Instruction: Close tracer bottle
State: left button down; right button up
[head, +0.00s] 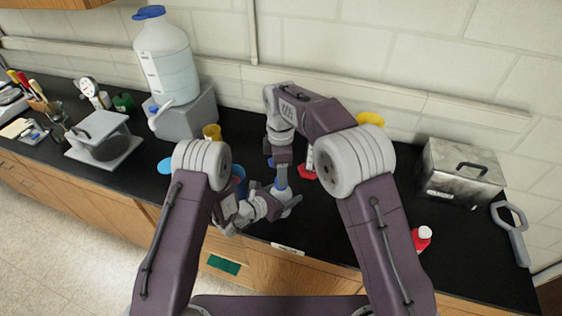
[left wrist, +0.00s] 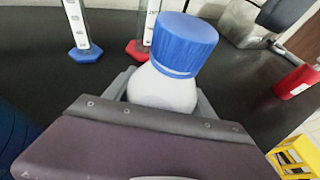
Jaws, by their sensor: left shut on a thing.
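The tracer bottle (left wrist: 160,90) is white with a ribbed blue cap (left wrist: 186,42) on its neck, seen in the left wrist view. I cannot tell how tightly the cap sits. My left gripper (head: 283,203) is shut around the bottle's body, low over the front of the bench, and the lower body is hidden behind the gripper. In the head view only a bit of blue shows there. My right gripper (head: 283,178) hangs down from above, close over the bottle. Its fingertips are too small to make out, and it does not show clearly in the left wrist view.
Cylinders with a red base (head: 307,172) and a blue base (left wrist: 86,54) stand just behind. A red bottle (head: 421,238) and a metal box (head: 462,172) are to the right. A large carboy (head: 166,62) on a grey block stands back left. The black bench front right is mostly clear.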

aim_at(281, 197)
jog(key=shift+f, duration=1.85)
grip_shut()
